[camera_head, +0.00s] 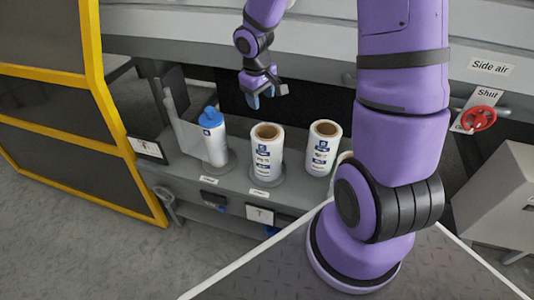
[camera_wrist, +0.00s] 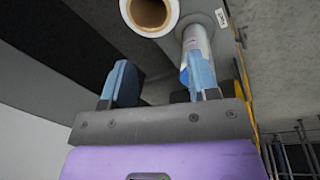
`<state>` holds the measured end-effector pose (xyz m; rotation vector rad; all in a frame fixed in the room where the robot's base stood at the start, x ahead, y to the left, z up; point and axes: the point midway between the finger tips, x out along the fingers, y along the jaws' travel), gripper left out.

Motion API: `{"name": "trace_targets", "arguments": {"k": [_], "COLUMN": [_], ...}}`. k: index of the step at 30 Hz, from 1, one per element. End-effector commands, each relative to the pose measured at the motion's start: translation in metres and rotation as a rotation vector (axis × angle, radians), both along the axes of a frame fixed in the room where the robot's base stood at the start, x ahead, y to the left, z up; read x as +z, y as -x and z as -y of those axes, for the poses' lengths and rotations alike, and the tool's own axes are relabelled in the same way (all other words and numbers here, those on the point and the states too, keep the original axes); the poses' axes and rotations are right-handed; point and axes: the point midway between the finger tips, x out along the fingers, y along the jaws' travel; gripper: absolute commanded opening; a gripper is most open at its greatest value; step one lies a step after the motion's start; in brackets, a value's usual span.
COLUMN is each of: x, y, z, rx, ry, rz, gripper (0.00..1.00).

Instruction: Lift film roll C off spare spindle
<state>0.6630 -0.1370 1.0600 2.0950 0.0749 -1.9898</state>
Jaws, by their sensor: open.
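I cannot read which is film roll C. My gripper (camera_head: 262,94) is open and empty, above and behind the middle roll. In the wrist view my gripper (camera_wrist: 157,75) has its blue fingers apart. One roll with a brown core (camera_wrist: 132,17) shows beyond them at the top. A white cylinder (camera_wrist: 195,40) is partly hidden behind the right finger.
The grey shelf (camera_head: 238,180) carries small labels along its front. A yellow-framed guard (camera_head: 95,60) stands at the left. A red valve handle (camera_head: 479,118) and a light grey box (camera_head: 500,195) are at the right. A grey machine housing (camera_head: 165,45) runs behind.

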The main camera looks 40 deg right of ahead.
Motion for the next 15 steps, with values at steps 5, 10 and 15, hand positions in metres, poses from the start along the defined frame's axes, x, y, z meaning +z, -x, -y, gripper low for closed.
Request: {"name": "trace_targets", "arguments": {"k": [5,10,15], "x": [-0.057,-0.091,-0.106], "y": [-0.010,-0.014,-0.015], "z": [0.001,-0.002,-0.004], "rx": [0.029,0.048,0.056], "ry": [-0.066,-0.113,-0.133], "rz": [-0.046,-0.065,-0.071], "gripper": [0.55,0.55,0.55]}}
